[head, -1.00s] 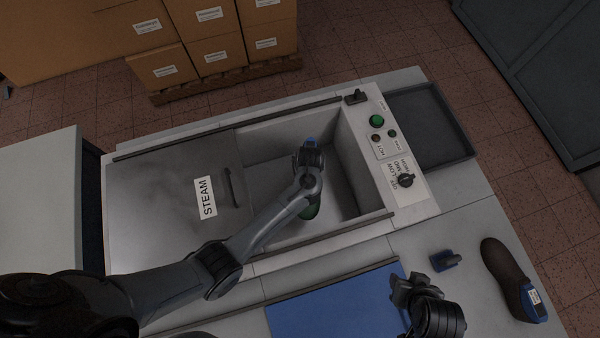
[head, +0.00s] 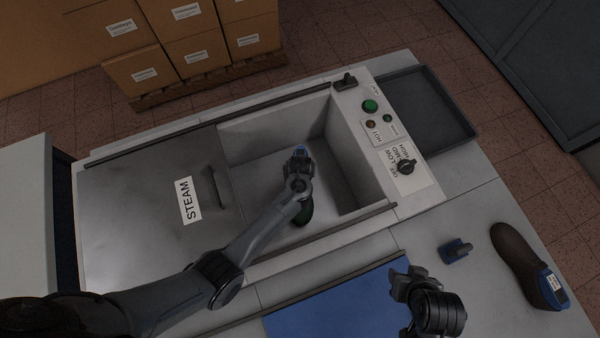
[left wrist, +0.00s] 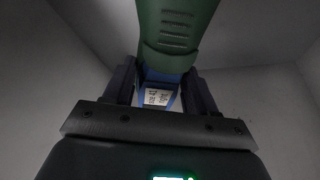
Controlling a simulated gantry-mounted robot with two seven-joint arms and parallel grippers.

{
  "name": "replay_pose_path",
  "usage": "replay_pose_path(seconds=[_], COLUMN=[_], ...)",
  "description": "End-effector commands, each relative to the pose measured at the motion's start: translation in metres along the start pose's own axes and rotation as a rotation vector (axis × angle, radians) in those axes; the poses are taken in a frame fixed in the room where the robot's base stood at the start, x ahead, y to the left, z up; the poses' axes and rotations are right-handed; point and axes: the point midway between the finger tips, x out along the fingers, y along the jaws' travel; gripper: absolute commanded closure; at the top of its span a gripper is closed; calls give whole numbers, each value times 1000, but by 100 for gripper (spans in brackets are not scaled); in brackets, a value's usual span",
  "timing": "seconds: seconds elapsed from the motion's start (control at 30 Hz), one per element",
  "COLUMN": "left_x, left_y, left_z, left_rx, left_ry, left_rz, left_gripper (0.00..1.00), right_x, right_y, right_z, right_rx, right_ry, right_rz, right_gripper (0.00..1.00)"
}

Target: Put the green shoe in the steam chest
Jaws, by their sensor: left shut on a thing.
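The steam chest (head: 357,207) stands in the middle, its lid (head: 130,215) marked STEAM slid to the left, so the right part is open. My left gripper (head: 299,160) is inside the opening and shut on the blue last in the green shoe. The green shoe (head: 304,213) is mostly hidden under my left arm. In the left wrist view the green shoe (left wrist: 175,30) extends away from the jaws, with the blue last (left wrist: 160,78) and its white label between the fingers. Whether the shoe touches the chest floor cannot be told. My right gripper (head: 402,288) is over the blue mat, apparently empty; its jaw gap is unclear.
The blue mat (head: 335,305) lies in front of the chest. A control panel (head: 392,140) and a dark tray (head: 440,100) are on the right.

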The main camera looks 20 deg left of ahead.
Motion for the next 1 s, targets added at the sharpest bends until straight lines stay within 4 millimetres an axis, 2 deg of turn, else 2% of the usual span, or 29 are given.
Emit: replay_pose_path(seconds=[0.17,0.4,0.83,0.87,1.0], left_x=[8,32,36,37,36], left_y=[1,2,2,1,1], left_z=[2,12,13,15,15], left_rx=[0,0,-1,0,0], left_ry=[4,3,4,1,1], left_rz=[2,2,3,1,1], left_gripper=[100,100,100,41,19], right_x=[4,13,14,14,14], right_y=[0,-1,-1,-1,-1], right_z=[1,4,4,4,4], right_rx=[1,2,2,2,1], right_ry=[1,1,1,0,0], right_rz=[-1,-1,-1,-1,-1], right_gripper=[57,57,57,57,57])
